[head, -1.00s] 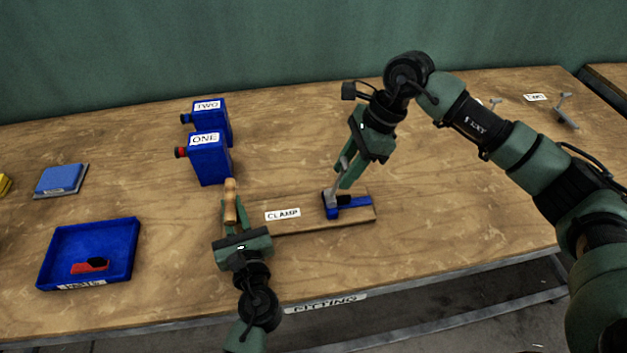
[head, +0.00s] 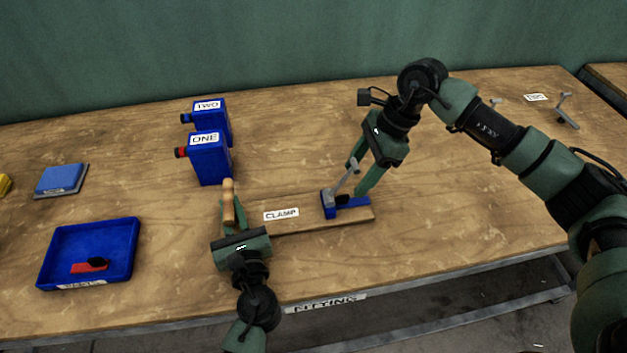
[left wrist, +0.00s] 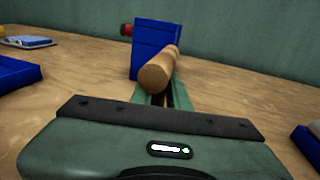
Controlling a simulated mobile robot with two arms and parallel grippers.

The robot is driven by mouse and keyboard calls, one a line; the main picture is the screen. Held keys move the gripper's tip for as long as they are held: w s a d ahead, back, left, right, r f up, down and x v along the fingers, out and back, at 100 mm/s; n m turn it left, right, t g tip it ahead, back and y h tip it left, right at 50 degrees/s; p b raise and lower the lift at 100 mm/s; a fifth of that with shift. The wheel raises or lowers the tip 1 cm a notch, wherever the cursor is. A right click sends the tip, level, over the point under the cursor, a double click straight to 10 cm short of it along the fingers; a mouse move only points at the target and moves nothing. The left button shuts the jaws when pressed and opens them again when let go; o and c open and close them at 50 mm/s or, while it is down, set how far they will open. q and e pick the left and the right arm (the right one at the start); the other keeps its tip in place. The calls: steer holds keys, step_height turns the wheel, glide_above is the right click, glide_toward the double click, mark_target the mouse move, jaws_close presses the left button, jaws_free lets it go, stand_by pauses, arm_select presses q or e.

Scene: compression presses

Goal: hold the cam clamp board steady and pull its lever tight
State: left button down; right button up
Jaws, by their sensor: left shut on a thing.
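The cam clamp board (head: 310,222) is a flat wooden board with the label CLAMP, lying on the table. Its upright wooden handle (head: 229,201) is at the left end. My left gripper (head: 230,212) is shut on this handle, which also shows in the left wrist view (left wrist: 160,72). At the right end is a blue clamp block (head: 353,205) with a grey lever (head: 343,185), tilted up and to the right. My right gripper (head: 360,178) is at the lever's upper end with its fingers apart. Whether they touch the lever is hard to tell.
A blue tray (head: 128,250) with a red and black piece is at left, near a blue pad (head: 61,179).

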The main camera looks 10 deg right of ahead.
steer(key=shift+a+r, duration=0.1)
steer(key=shift+a, duration=0.05)
arm_select(q)
steer(key=shift+d, duration=0.15)
arm_select(e)
steer(key=v, duration=1.2)
arm_select(q)
steer(key=c, duration=1.3)
jaws_free()
